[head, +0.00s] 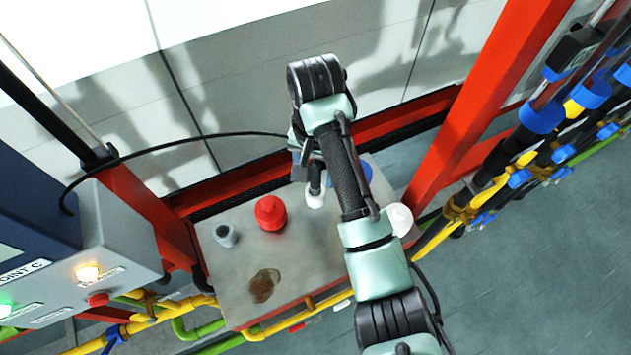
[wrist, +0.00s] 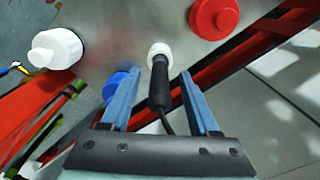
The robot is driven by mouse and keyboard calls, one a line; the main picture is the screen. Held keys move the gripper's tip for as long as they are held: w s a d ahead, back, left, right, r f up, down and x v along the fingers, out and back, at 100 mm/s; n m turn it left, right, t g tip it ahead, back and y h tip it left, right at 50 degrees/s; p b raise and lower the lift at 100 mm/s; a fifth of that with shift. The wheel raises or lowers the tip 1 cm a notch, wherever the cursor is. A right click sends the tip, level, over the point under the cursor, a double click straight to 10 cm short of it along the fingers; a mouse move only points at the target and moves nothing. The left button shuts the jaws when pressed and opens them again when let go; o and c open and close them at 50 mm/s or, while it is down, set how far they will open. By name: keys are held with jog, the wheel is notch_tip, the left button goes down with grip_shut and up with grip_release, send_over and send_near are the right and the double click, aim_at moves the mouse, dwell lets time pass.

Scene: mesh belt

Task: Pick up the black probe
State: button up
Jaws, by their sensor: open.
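The black probe (wrist: 159,88) stands between my gripper's two blue fingers in the wrist view, with gaps showing on both sides. Its far end meets a small white holder (wrist: 160,51), and a black cable trails from its near end. In the head view the probe (head: 315,178) shows beside my arm, above the white holder (head: 315,198). My gripper (wrist: 160,76) is open around the probe. In the head view my arm hides most of the gripper.
A white bottle (head: 400,220) and a blue item (wrist: 120,86) are on the other side. The cable (head: 190,140) arcs to a control box (head: 105,235).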

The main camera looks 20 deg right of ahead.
jog(key=shift+f, duration=1.4)
grip_shut()
